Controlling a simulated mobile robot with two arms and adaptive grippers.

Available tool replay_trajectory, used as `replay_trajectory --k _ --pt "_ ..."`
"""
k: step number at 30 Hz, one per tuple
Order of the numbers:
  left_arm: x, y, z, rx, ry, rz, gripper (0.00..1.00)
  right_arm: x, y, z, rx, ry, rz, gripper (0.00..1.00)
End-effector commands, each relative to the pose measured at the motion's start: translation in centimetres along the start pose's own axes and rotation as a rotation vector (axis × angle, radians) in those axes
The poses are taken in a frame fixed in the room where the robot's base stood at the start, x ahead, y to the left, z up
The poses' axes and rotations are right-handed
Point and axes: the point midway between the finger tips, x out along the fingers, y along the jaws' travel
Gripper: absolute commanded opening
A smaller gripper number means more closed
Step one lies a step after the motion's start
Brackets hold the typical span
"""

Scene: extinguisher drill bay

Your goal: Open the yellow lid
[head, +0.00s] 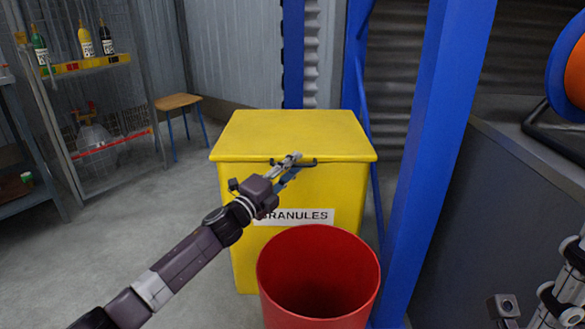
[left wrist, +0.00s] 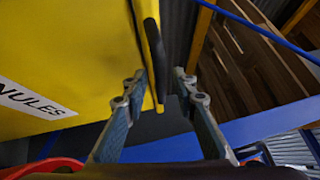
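The yellow lid (head: 295,132) lies shut and flat on the yellow granules bin (head: 240,220). A dark handle (head: 274,161) runs along the lid's front edge; my gripper partly covers it in the head view. My left gripper (head: 297,162) is at the handle, in front of the lid's edge. In the left wrist view, its two fingers (left wrist: 160,85) are apart, with the dark handle (left wrist: 154,48) between them or just beyond. Whether they touch it I cannot tell. My right gripper's fingers do not show; only parts of my right arm appear at lower right in the head view.
A red bucket (head: 285,290) stands right in front of the bin, below my left gripper. A blue post (head: 440,150) rises close on the bin's right. A wooden stool (head: 178,102) and a shelf with bottles (head: 90,66) are at the left. Floor left of the bin is clear.

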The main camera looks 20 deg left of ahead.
Motion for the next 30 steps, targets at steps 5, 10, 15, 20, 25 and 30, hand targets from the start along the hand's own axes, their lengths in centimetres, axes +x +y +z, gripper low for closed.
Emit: replay_trajectory --k 5,10,15,20,25,30 --pt "0.0 -0.01 0.01 0.0 0.0 0.0 0.26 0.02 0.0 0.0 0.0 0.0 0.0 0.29" --pt "-0.01 -0.01 0.03 0.0 0.0 0.0 0.08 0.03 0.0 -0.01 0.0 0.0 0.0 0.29" --pt "-0.02 0.01 0.04 0.0 -0.001 0.0 0.0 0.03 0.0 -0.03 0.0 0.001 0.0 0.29" --pt "-0.03 0.03 0.04 0.0 -0.001 0.001 0.0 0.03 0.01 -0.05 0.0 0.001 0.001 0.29" --pt "-0.03 0.01 0.04 0.0 -0.001 0.001 0.0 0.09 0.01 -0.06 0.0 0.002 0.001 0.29" --pt "0.1 -0.37 -0.07 -0.003 -0.001 0.004 0.0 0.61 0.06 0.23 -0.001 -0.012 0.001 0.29"
